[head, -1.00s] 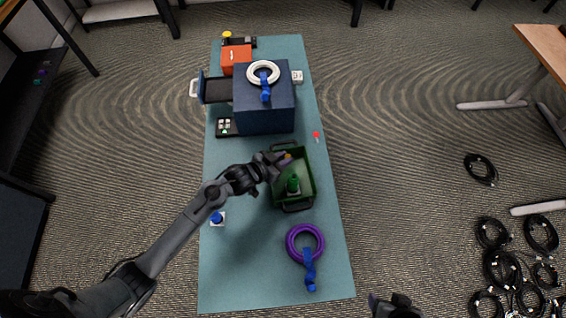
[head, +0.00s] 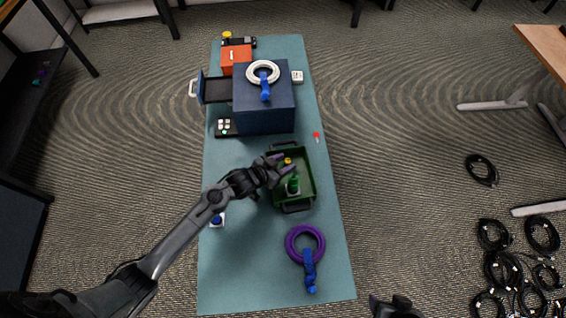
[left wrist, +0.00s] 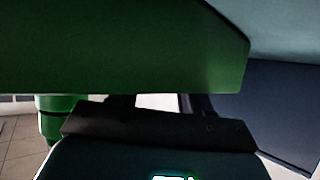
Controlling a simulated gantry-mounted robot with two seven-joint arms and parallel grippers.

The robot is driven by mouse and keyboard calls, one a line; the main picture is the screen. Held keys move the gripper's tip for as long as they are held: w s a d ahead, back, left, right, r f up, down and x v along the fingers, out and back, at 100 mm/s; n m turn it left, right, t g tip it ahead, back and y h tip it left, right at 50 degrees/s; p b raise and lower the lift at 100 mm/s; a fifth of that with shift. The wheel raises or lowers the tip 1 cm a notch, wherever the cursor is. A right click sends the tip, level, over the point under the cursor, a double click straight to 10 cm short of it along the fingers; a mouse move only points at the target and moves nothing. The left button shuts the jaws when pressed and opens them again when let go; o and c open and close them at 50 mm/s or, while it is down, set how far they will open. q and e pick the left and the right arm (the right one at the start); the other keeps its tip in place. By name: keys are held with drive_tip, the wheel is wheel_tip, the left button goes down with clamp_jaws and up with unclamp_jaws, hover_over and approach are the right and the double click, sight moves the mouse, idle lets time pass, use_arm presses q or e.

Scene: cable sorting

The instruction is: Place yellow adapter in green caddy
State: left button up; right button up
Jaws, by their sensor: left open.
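The green caddy (head: 311,183) stands on the table in the middle of the head view. The small yellow adapter (head: 287,160) shows inside the caddy near its far end, between or just beyond my left fingertips; I cannot tell if they touch it. My left gripper (head: 283,163) is open over the caddy's left far part. In the left wrist view a green caddy wall (left wrist: 110,45) fills the upper part, close to the camera. A dark piece at the bottom of the head view looks like my right gripper (head: 396,305); its fingers are not clear.
A green object (head: 293,185) stands in the caddy. A purple cable coil (head: 304,243) lies nearer. A blue box (head: 265,113) with a white coil (head: 263,72) on top and an open drawer stands beyond.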

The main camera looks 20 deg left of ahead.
use_arm(q)
drive_tip(key=shift+r, duration=0.2)
drive_tip(key=s+a+r+n+g+y+p, duration=0.1)
drive_tip(key=s+r+g, duration=0.1)
drive_tip(key=s, duration=0.7)
drive_tip(key=s+a+r+g+y+p, duration=0.1)
drive_tip(key=s+r+g+y, duration=0.1)
drive_tip(key=s, duration=0.8)
drive_tip(key=s+a+r+n+g+y+p, duration=0.1)
drive_tip(key=s+r+g, duration=0.2)
drive_tip(key=s, duration=0.6)
wheel_tip(320, 180, up, 3)
drive_tip(key=shift+s+a+f+n+g+y, duration=0.15)
drive_tip(key=shift+s+a+n+g+y, duration=0.05)
drive_tip(key=shift+s+n+g+y, duration=0.1)
